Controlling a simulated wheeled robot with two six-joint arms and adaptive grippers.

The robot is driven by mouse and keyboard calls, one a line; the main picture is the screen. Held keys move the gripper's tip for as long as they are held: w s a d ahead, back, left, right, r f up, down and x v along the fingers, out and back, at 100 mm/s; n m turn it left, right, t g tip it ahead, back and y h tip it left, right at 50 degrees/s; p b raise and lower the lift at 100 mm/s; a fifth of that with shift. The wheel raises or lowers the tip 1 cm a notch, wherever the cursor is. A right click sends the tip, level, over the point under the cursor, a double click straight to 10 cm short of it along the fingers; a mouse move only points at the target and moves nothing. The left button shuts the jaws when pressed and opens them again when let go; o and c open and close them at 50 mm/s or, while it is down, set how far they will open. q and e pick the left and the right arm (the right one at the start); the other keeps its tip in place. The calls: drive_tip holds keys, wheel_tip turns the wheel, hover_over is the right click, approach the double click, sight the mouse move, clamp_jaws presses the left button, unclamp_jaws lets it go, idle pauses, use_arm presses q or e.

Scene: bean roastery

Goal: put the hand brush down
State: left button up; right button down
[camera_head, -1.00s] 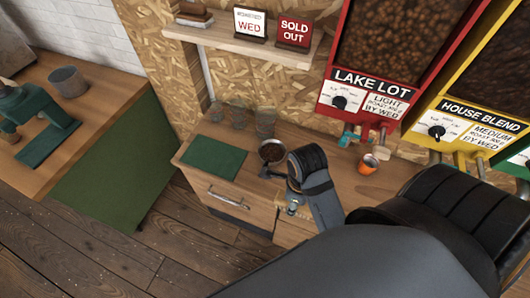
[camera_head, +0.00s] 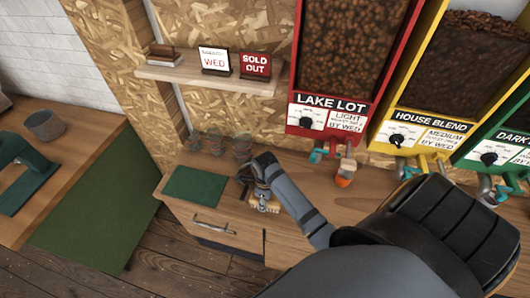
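The hand brush (camera_head: 265,207), with a tan bristle end, is at the tip of my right gripper (camera_head: 262,194), near the front edge of the wooden counter. My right gripper appears shut on it; the fingers hide part of the brush. I cannot tell whether the brush touches the counter. A flat dark green mat (camera_head: 198,187) lies on the counter to the left of the gripper, bare. My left gripper is out of view.
Clear glasses (camera_head: 214,142) stand behind the mat. A dark bowl (camera_head: 245,173) is partly hidden behind my gripper. A shelf (camera_head: 200,77) with signs hangs above.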

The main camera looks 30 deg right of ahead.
wheel_tip(320, 180, down, 2)
drive_tip(key=shift+f, duration=0.25)
drive_tip(key=shift+w+f, duration=0.1)
drive_tip(key=shift+f, duration=0.1)
drive_tip(key=c, duration=1.1)
unclamp_jaws()
drive_tip(key=o, duration=0.4)
drive_tip(key=shift+c, duration=0.2)
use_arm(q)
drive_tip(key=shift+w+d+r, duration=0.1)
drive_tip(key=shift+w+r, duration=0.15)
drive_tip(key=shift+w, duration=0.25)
